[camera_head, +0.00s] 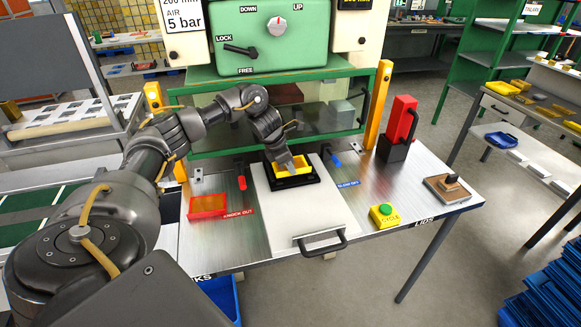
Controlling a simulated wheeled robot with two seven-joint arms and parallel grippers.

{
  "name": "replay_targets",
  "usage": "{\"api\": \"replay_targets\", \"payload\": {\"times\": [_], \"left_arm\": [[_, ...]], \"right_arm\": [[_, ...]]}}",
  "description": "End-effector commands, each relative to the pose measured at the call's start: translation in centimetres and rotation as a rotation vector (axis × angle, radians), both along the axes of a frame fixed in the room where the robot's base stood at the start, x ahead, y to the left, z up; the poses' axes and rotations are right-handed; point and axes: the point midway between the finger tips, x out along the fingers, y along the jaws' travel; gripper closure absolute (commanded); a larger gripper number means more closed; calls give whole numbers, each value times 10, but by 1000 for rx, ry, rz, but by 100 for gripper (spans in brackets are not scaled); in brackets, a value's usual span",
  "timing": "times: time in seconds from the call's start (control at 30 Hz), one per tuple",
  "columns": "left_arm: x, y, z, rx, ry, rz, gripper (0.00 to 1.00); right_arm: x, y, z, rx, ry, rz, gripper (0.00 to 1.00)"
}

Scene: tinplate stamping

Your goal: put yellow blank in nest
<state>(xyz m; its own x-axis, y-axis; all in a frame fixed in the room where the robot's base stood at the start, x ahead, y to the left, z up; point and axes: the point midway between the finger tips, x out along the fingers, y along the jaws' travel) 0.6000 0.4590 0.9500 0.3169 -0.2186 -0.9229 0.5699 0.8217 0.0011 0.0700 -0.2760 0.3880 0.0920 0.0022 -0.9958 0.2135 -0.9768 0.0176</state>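The yellow blank (302,161), a small shallow tray shape, is at the black nest (292,183) on the white sliding plate. It looks level and within the nest's outline; I cannot tell whether it is fully seated. My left gripper (289,165) points down right at the blank and covers part of it. Its fingertips are too small and hidden to show whether they are shut on the blank. My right gripper is not in view.
The plate has a black front handle (320,242). A red-and-black block (398,130) and yellow posts (377,105) flank the green press frame. The right tabletop is mostly clear.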

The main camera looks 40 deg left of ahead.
Motion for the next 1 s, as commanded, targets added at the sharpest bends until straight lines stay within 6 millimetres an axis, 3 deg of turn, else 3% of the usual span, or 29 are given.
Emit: {"api": "replay_targets", "payload": {"times": [0.97,1.0], "left_arm": [[0,0,-16,0,0,0,100],[0,0,-16,-1,-1,0,94]], "right_arm": [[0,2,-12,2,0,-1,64],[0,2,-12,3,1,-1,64]]}}
